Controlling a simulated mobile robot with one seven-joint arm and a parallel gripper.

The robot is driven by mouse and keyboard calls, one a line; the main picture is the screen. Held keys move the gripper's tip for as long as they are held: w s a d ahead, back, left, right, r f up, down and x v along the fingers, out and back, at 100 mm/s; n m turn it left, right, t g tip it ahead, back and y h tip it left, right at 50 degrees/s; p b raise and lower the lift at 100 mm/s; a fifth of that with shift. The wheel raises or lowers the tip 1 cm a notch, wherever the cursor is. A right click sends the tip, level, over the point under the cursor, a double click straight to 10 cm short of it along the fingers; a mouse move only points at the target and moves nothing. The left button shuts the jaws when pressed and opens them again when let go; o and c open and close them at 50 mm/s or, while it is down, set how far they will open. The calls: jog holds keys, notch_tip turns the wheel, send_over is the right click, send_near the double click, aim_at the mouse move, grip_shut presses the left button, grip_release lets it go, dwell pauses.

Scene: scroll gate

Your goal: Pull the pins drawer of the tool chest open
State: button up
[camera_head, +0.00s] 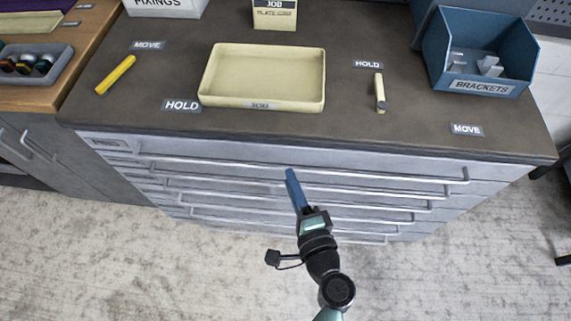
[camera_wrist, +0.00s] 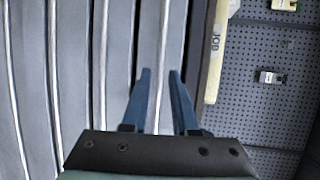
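The grey tool chest (camera_head: 100,150) stands under the dark worktop, with several shallow drawers, all appearing shut. Each drawer front has a long horizontal bar handle. The top handle (camera_head: 400,177) runs nearly the full width. A small label (camera_head: 116,144) at the top drawer's left end is too small to read, so I cannot tell which drawer is pins. My gripper (camera_head: 291,174) is at the chest front near the top handle. In the wrist view its blue fingers (camera_wrist: 160,72) are open, with a pale bar (camera_wrist: 157,100) running between them; contact cannot be told.
On the worktop are a cream tray (camera_head: 265,104), a yellow stick (camera_head: 116,75), a small cream-and-black piece (camera_head: 379,93) and a blue brackets bin (camera_head: 478,82). A wooden bench (camera_head: 60,95) adjoins at left. The floor (camera_head: 150,270) in front is clear.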

jog(key=shift+x, duration=2.4)
grip_shut()
jog(key=shift+s, duration=0.1)
